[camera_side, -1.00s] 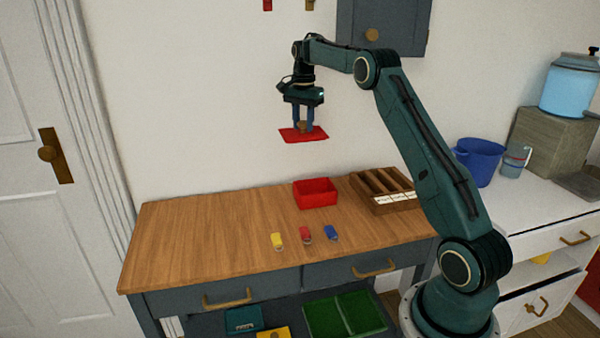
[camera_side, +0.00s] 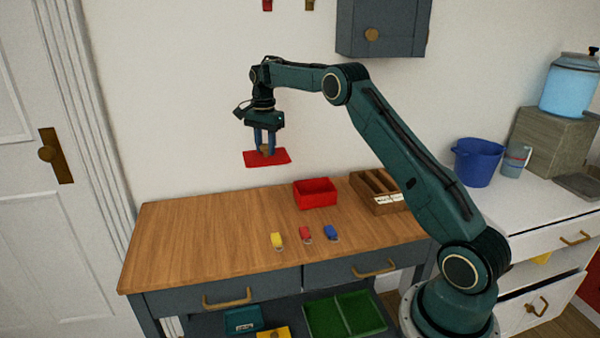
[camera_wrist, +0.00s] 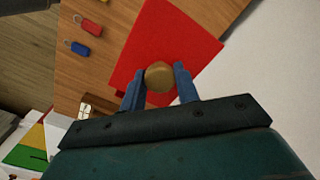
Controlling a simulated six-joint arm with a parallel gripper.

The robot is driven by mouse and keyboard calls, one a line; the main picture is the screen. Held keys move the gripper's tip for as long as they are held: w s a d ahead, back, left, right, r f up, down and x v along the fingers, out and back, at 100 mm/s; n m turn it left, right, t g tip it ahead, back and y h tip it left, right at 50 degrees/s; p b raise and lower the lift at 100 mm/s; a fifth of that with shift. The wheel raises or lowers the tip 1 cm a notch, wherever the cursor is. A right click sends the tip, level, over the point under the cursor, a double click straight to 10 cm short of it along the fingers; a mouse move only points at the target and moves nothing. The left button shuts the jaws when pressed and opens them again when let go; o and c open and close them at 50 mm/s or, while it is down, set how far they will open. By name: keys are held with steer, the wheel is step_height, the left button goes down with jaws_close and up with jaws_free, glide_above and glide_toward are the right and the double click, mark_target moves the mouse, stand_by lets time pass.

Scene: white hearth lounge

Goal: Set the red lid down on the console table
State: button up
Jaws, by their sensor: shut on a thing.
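The red lid (camera_side: 267,158) is a flat red square with a round wooden knob (camera_wrist: 159,76). My gripper (camera_side: 265,149) is shut on the knob, one blue finger on each side in the wrist view. The lid hangs roughly level in the air above the back part of the console table (camera_side: 190,235), apart from the wood top. In the wrist view the lid (camera_wrist: 160,35) hides part of the table top.
An open red box (camera_side: 316,194) and a wooden divided tray (camera_side: 376,192) stand at the table's back right. Yellow (camera_side: 277,240), red (camera_side: 305,233) and blue (camera_side: 331,232) tags lie near the front middle. The table's left half is clear.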

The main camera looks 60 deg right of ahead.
mark_target(266, 156)
step_height(266, 156, down, 14)
steer(key=shift+r, duration=0.25)
steer(key=shift+f, duration=0.1)
steer(key=shift+f, duration=2)
steer(key=shift+f, duration=0.1)
steer(key=o, duration=1)
steer(key=shift+c, duration=0.2)
step_height(266, 156, up, 12)
steer(key=shift+f, duration=0.2)
steer(key=shift+r, duration=0.3)
